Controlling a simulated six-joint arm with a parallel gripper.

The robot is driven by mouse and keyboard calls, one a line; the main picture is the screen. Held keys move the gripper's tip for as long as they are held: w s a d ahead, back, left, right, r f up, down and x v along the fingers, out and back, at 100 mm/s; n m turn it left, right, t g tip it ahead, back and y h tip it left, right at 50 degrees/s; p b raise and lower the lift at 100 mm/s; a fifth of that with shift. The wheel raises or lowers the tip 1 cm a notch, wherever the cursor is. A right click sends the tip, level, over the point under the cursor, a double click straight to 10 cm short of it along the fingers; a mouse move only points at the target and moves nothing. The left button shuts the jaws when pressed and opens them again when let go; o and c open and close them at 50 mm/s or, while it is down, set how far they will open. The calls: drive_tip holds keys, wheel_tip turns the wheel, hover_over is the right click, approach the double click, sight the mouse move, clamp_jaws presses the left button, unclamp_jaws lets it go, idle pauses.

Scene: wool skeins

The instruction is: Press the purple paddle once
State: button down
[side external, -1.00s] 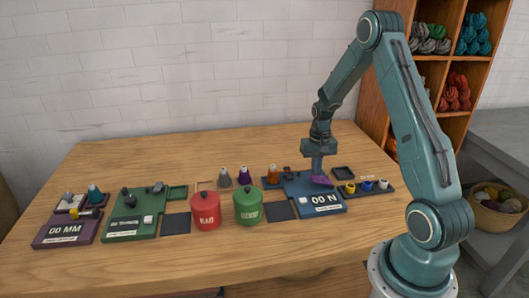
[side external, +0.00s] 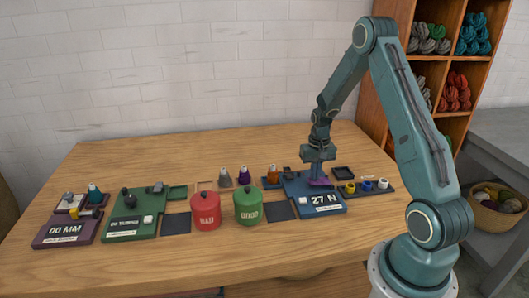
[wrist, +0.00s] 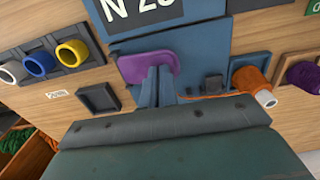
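The purple paddle (wrist: 150,64) is on the blue station (side external: 328,211) at the right of the table. In the side view the paddle (side external: 320,183) lies nearly flat, partly hidden under my gripper (side external: 317,177). In the wrist view my gripper (wrist: 157,88) has its two narrow fingers together, with nothing visible between them. The fingertips are at the paddle's near edge and appear to be pressing on it.
Yellow, blue and white cups (side external: 366,186) stand in a rack right of the station. Red (side external: 205,212) and green (side external: 248,207) canisters stand further left. The table's front strip is clear.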

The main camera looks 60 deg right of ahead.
drive_tip(key=shift+f, duration=0.4)
drive_tip(key=shift+r, duration=0.15)
wheel_tip(320, 180, up, 8)
idle(1.3)
idle(0.6)
